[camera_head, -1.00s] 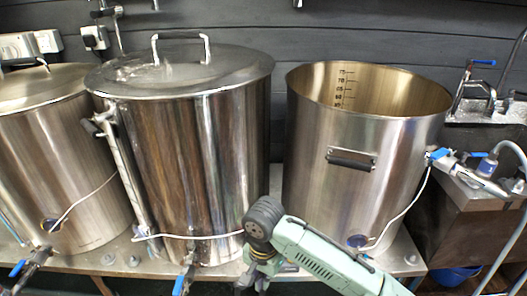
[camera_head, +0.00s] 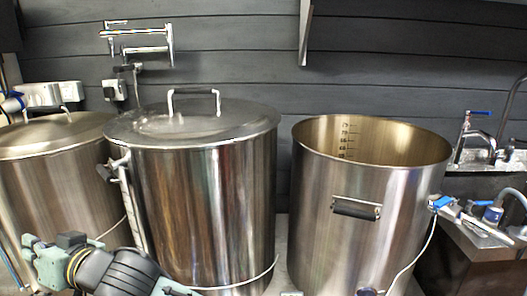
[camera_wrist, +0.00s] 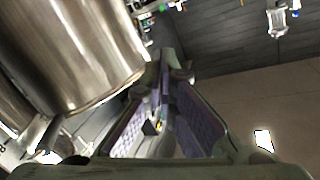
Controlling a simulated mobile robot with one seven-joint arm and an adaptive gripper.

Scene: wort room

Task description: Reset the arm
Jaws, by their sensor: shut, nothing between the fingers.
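My gripper (camera_wrist: 165,62) shows in the wrist view, with its two fingers converging to a closed tip and nothing between them. A large steel kettle wall (camera_wrist: 75,50) fills the upper left of that view, beside the fingers. I cannot tell whether they touch it, but no contact is visible. In the head view, part of my arm (camera_head: 110,270) is at the lower left, in front of the lidded kettles. The gripper's fingers cannot be made out there.
A lidded kettle (camera_head: 205,200) stands in the middle, another lidded kettle (camera_head: 50,180) at the left. An open kettle (camera_head: 365,215) with a handle and a blue-levered valve stands right of them. A sink tap (camera_head: 470,135) is at the far right. A dark plank wall (camera_head: 400,50) stands behind.

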